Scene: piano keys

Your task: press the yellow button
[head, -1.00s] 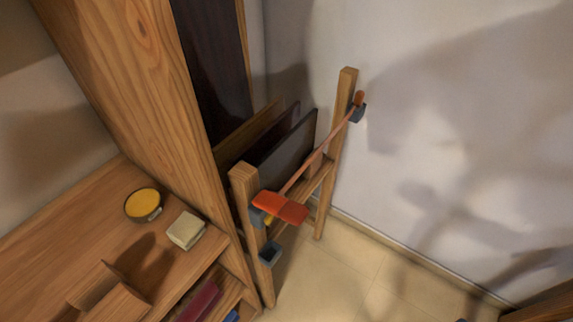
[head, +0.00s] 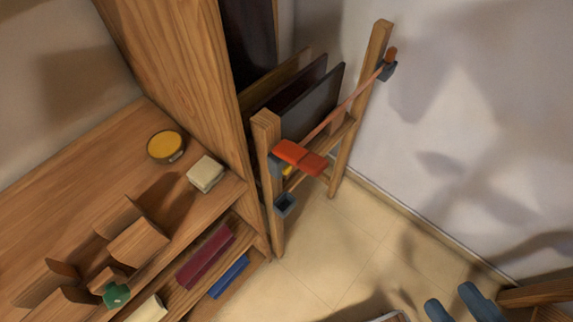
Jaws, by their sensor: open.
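The yellow button (head: 166,145) is a round yellow disc in a dark ring-shaped housing. It is in the upper left part of the head view, on the wooden top (head: 95,165) beside a tall wooden panel. Its upper face is in full view and nothing touches it. I cannot tell how far its face is pressed in. I cannot make out my gripper in this view.
A pale block (head: 206,174) sits close by the button. Wooden blocks (head: 137,245) and a green knob (head: 116,295) are nearer. A wooden frame (head: 267,150) with a red piece (head: 299,157) stands to the right. Two grey-blue pieces (head: 478,302) show bottom right.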

